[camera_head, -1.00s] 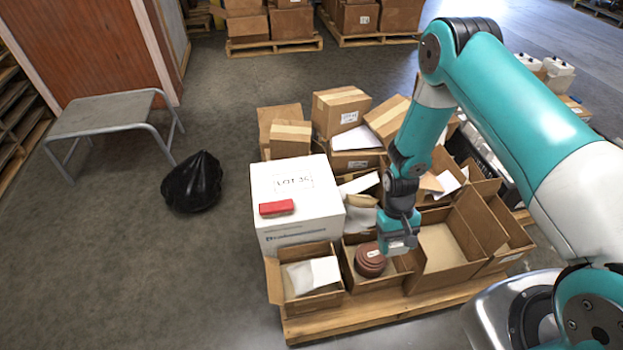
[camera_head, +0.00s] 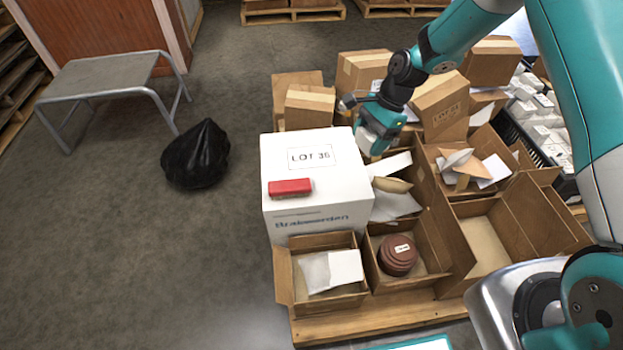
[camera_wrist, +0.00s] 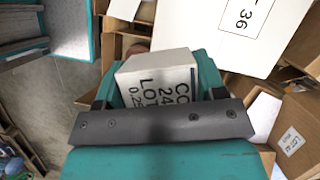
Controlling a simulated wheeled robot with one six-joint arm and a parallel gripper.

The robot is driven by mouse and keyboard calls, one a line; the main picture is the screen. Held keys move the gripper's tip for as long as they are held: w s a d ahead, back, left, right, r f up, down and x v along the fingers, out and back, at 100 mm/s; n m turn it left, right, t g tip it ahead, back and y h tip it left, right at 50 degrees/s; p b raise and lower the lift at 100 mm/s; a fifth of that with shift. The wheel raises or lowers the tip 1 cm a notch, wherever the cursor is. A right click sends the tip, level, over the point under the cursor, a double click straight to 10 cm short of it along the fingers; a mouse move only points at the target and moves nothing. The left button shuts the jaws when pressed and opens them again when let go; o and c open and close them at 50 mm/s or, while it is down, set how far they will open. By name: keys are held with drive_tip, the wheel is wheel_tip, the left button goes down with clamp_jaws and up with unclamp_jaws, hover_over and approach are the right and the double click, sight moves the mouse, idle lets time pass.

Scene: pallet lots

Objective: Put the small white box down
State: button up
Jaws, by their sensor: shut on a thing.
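The small white box (camera_wrist: 150,80), with dark printing on it, is between the fingers of my gripper (camera_wrist: 158,92) in the wrist view. My gripper (camera_head: 378,128) is shut on it. In the head view the gripper is at the back right corner of the large white box marked LOT 36 (camera_head: 300,215), and the small box is mostly hidden by it. The large box also shows in the wrist view (camera_wrist: 210,25). I cannot tell the height of the small box above what lies below.
A red block (camera_head: 290,188) lies on the large white box. Open cartons, one with a brown round stack (camera_head: 397,256) and one with white packets (camera_head: 345,267), stand on a wooden pallet (camera_head: 380,322). A black bag (camera_head: 196,155) and grey bench (camera_head: 105,75) stand left; floor between is clear.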

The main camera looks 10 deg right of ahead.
sight(359, 128)
drive_tip(key=w+a+r+m+b, duration=0.1)
drive_tip(key=w+a+m+t+b, duration=0.1)
drive_tip(key=m+b, duration=0.1)
drive_tip(key=shift+w+a+r+m+t, duration=0.1)
drive_tip(key=shift+w+r+m+t, duration=0.1)
drive_tip(key=shift+r+m+t, duration=0.15)
wheel_tip(359, 128, down, 19)
drive_tip(key=b, duration=0.4)
drive_tip(key=shift+w+a+f, duration=0.1)
drive_tip(key=shift+f, duration=0.15)
drive_tip(key=o, duration=1.1)
drive_tip(key=shift+c, duration=0.2)
